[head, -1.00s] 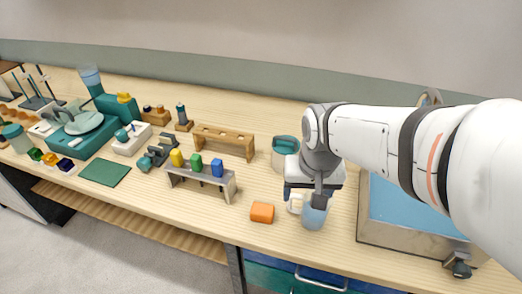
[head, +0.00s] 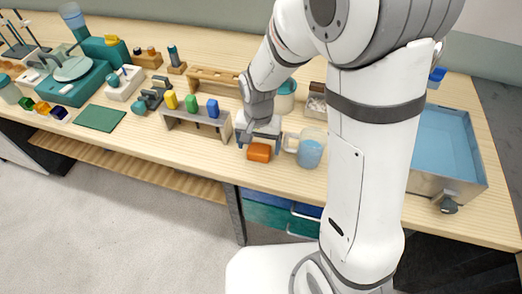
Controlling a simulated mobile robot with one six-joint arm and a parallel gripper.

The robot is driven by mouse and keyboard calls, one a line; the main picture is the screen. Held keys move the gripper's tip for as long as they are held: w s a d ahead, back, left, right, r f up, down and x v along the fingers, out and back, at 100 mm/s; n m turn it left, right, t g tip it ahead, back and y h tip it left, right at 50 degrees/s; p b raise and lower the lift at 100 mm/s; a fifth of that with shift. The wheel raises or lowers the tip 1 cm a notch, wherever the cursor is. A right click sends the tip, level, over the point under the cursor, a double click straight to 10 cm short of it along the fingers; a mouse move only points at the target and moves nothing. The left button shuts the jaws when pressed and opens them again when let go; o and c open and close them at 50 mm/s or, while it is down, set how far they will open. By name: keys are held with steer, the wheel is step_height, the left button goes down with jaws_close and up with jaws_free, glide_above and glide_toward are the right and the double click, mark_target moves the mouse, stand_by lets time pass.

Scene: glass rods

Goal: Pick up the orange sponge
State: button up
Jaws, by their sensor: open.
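The orange sponge (head: 259,153) is a small block lying on the wooden counter near its front edge. My gripper (head: 260,142) is right above and around the sponge, pointing down, with one finger at its left and one at its right. The jaws are open. I cannot tell whether the fingers touch the sponge. The sponge's upper back part is partly hidden by the gripper.
A clear jug with blue liquid (head: 309,150) stands close to the right of the sponge. A grey rack (head: 184,120) with yellow, green and blue pieces is to the left. A wooden rack (head: 213,78) stands behind. A blue-bottomed sink (head: 445,150) is at the right.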

mark_target(259, 148)
steer(key=shift+f, duration=1.4)
steer(key=shift+c, duration=0.5)
steer(key=c, duration=1)
steer(key=shift+o, duration=0.2)
step_height(259, 148, up, 10)
